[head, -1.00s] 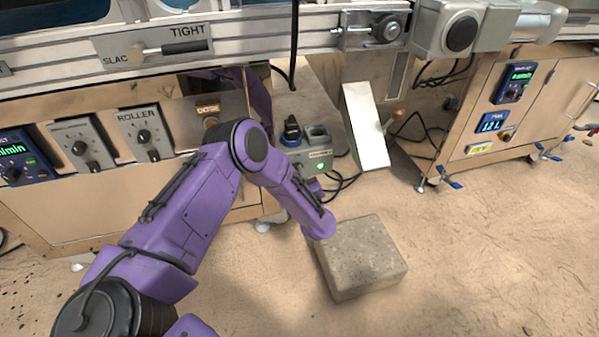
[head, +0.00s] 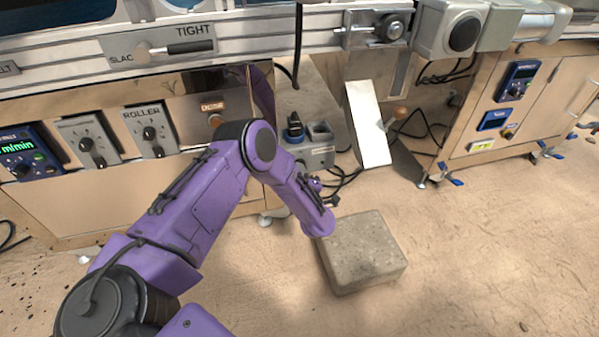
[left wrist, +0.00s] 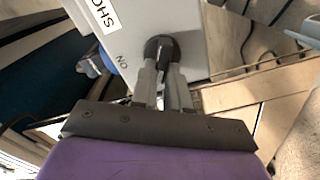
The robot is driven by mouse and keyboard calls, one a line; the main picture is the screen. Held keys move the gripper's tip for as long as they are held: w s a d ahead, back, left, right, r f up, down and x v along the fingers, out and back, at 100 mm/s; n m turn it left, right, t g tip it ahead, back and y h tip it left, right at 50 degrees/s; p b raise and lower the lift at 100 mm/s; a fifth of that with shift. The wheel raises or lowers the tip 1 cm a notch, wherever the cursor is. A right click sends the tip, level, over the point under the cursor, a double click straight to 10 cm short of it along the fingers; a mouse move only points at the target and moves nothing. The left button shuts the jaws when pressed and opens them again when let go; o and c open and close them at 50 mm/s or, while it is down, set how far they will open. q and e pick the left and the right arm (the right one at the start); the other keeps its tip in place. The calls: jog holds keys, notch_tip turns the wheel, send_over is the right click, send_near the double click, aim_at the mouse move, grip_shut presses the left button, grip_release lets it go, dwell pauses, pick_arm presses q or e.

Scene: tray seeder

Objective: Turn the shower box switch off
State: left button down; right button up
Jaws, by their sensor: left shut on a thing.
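The shower box (head: 316,160) is a grey box with a label, beside the bench leg in the head view. No lamp glows on its front. In the left wrist view the box face (left wrist: 190,22) fills the top middle, with part of a "SHO" label and the word "ON". A round black switch knob (left wrist: 160,48) sits on this face. My left gripper (left wrist: 162,72) is shut on the knob, one grey finger at each side. In the head view my left arm hides the gripper and the knob. My right gripper is not in view.
A blue and black plug (head: 293,128) stands in the box's top. A concrete block (head: 362,252) lies on the floor below my left forearm. A pale tilted plate (head: 368,125) and loose black cables are right of the box.

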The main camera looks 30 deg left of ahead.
pick_arm(q)
jog(key=shift+d+f, duration=0.1)
dwell(0.4)
jog(key=c, duration=1.1)
grip_release()
jog(key=p+v, duration=0.3)
jog(key=v, duration=0.7)
jog(key=shift+s+d, duration=0.15)
jog(key=shift+s, duration=0.15)
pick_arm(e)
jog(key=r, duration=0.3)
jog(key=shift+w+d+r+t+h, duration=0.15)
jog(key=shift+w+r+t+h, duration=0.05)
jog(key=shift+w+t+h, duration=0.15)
pick_arm(q)
jog(key=shift+p, duration=0.3)
